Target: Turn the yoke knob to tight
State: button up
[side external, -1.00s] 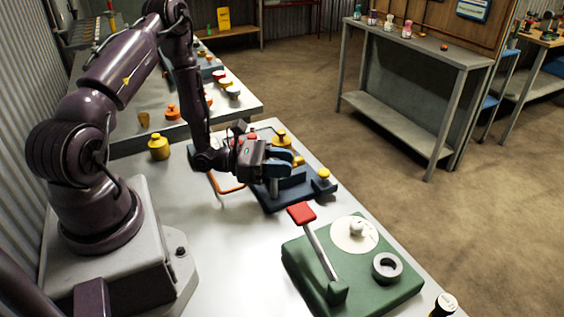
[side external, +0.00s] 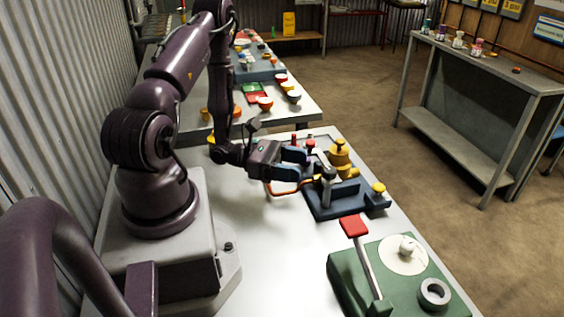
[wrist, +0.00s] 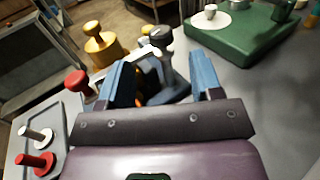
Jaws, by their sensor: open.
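A dark grey knob on a post (side external: 328,172) stands upright on the blue base (side external: 345,210). It looks like the yoke knob, though I cannot read any mark for tight. It also shows in the wrist view (wrist: 160,36), beyond my fingertips. My gripper (side external: 300,164) is open and empty, with its blue fingers to the left of the knob and apart from it. The wrist view shows the two fingers (wrist: 162,68) spread wide with the blue base partly hidden between and behind them. A brass-yellow valve body (side external: 341,155) stands behind the knob.
A yellow knob (side external: 379,187) sits at the right of the blue base. A red-topped lever (side external: 354,226) rises from a green base (side external: 400,270) nearer the camera. Red-topped pegs (wrist: 45,163) stand on a grey plate. The front-left tabletop is clear.

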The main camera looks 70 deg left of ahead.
jog(key=shift+v, duration=1.6)
